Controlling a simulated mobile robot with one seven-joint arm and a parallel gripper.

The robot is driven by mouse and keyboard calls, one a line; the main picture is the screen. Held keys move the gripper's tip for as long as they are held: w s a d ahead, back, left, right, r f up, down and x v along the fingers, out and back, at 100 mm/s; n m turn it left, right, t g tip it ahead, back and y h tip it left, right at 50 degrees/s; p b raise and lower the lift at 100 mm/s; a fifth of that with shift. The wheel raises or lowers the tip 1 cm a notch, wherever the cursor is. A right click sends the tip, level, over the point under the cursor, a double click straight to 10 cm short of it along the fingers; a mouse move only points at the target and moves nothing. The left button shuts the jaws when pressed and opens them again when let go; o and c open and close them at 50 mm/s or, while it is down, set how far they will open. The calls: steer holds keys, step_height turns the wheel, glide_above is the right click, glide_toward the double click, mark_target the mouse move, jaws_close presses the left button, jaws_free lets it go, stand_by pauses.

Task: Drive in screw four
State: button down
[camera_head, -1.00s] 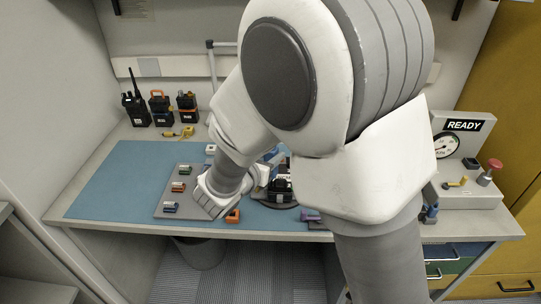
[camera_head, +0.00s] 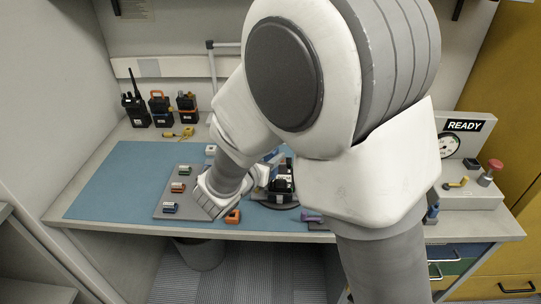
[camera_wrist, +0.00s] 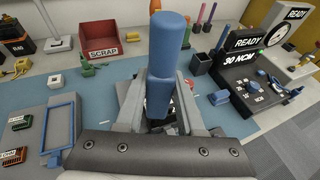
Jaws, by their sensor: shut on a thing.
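My gripper (camera_wrist: 160,108) is shut on a blue-handled driver (camera_wrist: 170,48), which stands nearly upright between the two grey fingers in the wrist view. The driver's handle rises above the fingers and its lower part goes down out of sight. A dark radio body (camera_head: 283,186) sits under and beside my gripper at the middle of the bench. The wrist view shows only a dark patch of it between the fingers. Driver tip, screw and screw hole are hidden by the driver, the fingers and my arm.
A blue mat (camera_head: 120,175) covers the bench, with a grey tray (camera_head: 165,212) of small modules on its left part. Several radios (camera_head: 160,108) stand at the back left. A red scrap bin (camera_wrist: 103,40) and a torque unit (camera_wrist: 246,72) reading 30 NCM, READY are behind.

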steer(key=shift+f+b, duration=0.8)
steer(key=shift+b, duration=0.4)
stand_by(2.5)
steer(key=shift+r, duration=0.15)
steer(key=shift+r+p, duration=1.95)
steer(key=shift+r, duration=0.55)
